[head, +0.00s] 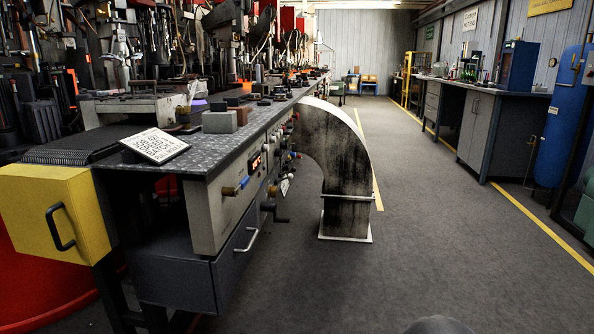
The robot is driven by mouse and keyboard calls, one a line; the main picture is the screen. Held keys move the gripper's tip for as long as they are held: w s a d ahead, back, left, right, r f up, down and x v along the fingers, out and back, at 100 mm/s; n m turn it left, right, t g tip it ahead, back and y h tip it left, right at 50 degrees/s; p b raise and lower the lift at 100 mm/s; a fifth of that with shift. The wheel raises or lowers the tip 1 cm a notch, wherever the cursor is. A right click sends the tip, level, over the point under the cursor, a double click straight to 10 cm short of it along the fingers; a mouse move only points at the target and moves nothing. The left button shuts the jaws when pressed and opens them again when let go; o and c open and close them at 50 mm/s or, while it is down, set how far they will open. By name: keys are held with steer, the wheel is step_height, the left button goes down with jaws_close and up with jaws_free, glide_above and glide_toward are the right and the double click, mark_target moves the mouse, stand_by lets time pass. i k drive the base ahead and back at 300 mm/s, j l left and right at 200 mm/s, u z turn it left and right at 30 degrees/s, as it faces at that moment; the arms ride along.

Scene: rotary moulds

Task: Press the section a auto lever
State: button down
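A long machine bench (220,160) runs from the left foreground into the distance. Its grey front panel (218,222) carries a red-lit display (256,163), a small brass fitting (229,191) and a blue-tipped fitting (244,182). More small levers and knobs sit further along the front, among them a brass-coloured one (273,190). They are too small for me to read any label, so I cannot tell which is the section a auto lever. My gripper is not in view.
A yellow box (55,215) with a black handle juts out at the left. A large curved duct (340,150) stands on the floor beside the bench. A side bench (480,120) and a blue tank (562,115) line the right. The grey floor between is clear.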

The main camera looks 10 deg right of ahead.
mark_target(293, 169)
steer(key=i+l+z, duration=0.1)
steer(key=i+z, duration=0.25)
steer(key=i, duration=2.5)
